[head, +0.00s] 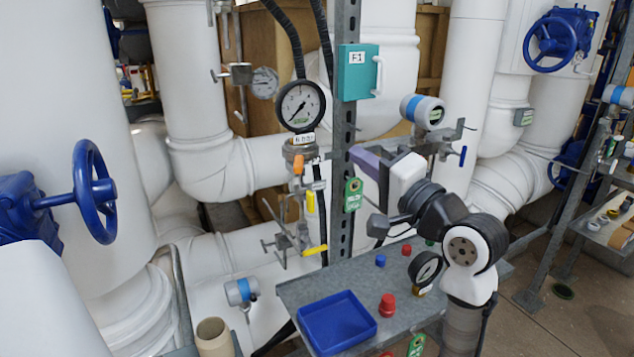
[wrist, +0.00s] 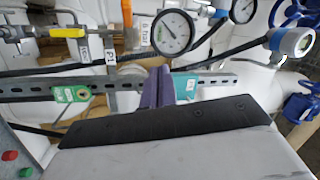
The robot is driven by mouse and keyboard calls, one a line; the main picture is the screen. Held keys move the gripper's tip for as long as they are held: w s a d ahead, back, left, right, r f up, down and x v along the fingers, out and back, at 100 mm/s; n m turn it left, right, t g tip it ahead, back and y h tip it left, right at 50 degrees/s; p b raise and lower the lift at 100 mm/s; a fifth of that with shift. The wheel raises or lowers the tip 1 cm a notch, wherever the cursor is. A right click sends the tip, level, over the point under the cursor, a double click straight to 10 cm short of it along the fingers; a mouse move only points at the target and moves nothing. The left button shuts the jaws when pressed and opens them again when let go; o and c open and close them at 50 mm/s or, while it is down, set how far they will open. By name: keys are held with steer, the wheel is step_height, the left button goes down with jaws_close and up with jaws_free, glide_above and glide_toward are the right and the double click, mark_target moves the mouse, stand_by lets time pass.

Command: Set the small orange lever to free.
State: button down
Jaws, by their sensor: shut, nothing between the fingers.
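The small orange lever (head: 298,164) sits on the thin valve assembly just below the large round gauge, left of the steel post. In the wrist view a small orange part (wrist: 92,23) shows at the upper left, near a yellow lever. My gripper (head: 362,158), with purple fingers, is right of the orange lever, close to the post and apart from the lever. In the wrist view my gripper (wrist: 158,84) is shut and empty, in front of the post.
The perforated steel post (head: 345,120) stands between my gripper and the lever, carrying a teal box (head: 357,72) and a green tag (head: 352,194). Yellow levers (head: 310,201) hang below the orange one. A metal shelf with a blue tray (head: 337,322) and red knob (head: 387,305) lies below.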

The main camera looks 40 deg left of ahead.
steer(key=d+f+m+g+h, duration=0.2)
steer(key=d+f+g, duration=0.1)
steer(key=d, duration=0.2)
steer(key=p, duration=0.2)
glide_toward(299, 164)
steer(key=w+a, duration=0.3)
steer(key=w, duration=0.2)
steer(key=shift+s+a+f+p, duration=0.25)
steer(key=shift+s+a+p, duration=0.1)
steer(key=shift+s+a, duration=0.45)
steer(key=shift+s+a+f+p, duration=0.2)
steer(key=shift+s+a+p, duration=0.25)
steer(key=shift+a, duration=0.6)
